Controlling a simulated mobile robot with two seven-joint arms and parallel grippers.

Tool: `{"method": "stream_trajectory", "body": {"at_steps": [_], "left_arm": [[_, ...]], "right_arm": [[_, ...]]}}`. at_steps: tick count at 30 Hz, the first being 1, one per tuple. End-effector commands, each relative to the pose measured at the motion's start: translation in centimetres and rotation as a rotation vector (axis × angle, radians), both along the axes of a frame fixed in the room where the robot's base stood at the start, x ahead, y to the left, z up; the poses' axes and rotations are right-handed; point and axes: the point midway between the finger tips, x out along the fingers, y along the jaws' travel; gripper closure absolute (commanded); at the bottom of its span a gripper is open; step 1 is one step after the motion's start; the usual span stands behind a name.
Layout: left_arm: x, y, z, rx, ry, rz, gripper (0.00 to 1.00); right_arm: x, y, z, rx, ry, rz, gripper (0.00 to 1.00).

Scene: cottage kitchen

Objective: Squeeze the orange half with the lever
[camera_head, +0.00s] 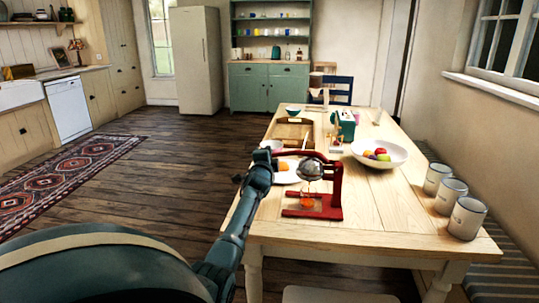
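A red juicer (335,190) with a silver dome (309,168) stands at the near left part of the wooden table. Its red lever (296,153) reaches out to the left, roughly level. Under the dome is what looks like a clear glass with orange at its bottom (307,203). Whether an orange half is under the dome is hidden. An orange piece (282,166) shows on a white plate (287,178) behind the juicer. My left gripper (277,149) is at the lever's left end; its fingers are too small to read. My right gripper is out of view.
A white fruit bowl (378,154), a wooden tray (293,132) and a green box-shaped thing (345,124) stand farther back on the table (400,215). Three white canisters (467,218) line the right edge. The table's near right surface is clear.

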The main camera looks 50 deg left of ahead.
Motion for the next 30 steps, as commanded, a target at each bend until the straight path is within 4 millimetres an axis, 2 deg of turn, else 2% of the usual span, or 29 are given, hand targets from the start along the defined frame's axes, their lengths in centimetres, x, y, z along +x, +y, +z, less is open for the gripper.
{"method": "stream_trajectory", "body": {"at_steps": [14,15,21,23,30], "left_arm": [[0.03,-0.06,-0.49,-0.012,-0.008,-0.001,1.0],[0.03,-0.07,-0.48,-0.012,-0.008,-0.001,0.8],[0.02,-0.05,-0.49,-0.013,-0.007,-0.001,0.63],[0.01,-0.04,-0.49,-0.013,-0.007,0.0,0.59],[-0.04,-0.05,-0.48,-0.013,-0.007,0.0,0.59]], "right_arm": [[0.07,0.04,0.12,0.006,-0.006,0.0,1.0],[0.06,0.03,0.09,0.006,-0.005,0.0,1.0],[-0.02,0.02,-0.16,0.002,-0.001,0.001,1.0],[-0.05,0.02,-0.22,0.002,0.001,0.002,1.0],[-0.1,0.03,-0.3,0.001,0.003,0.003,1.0]]}}
